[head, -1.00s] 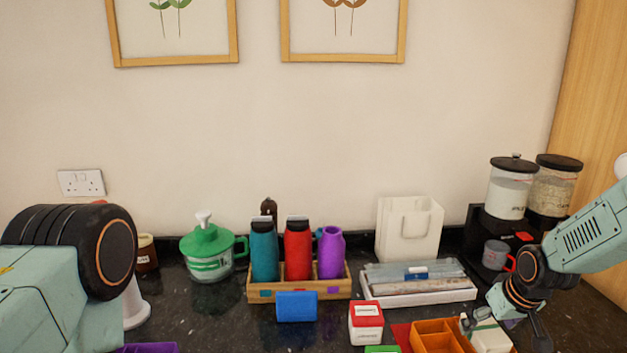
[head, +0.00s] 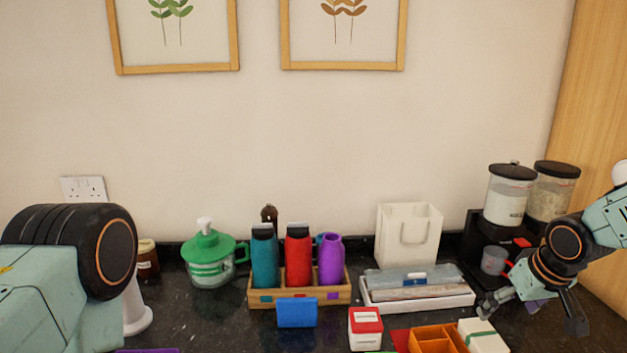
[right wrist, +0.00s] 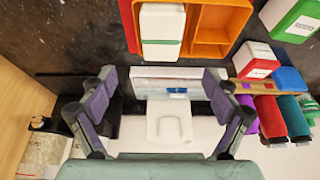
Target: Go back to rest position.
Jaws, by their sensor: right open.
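My right gripper (head: 535,312) is at the right of the head view, over the dark granite counter. It also shows in the right wrist view (right wrist: 160,100), with its two fingers spread wide and nothing between them. The white box with a green band (head: 484,336) lies in the orange divided tray (head: 432,337), to the left of the gripper and apart from it. The box also shows in the right wrist view (right wrist: 161,30). My left arm is at the left edge of the head view; its gripper is not seen.
A wooden rack (head: 300,295) holds teal, red and purple bottles. A white tray (head: 418,299) with flat packs lies before a white paper bag (head: 408,236). A clear cup with a red handle (head: 495,261) and dispensers (head: 509,195) stand behind the right gripper. A red-lidded box (head: 365,328) is front centre.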

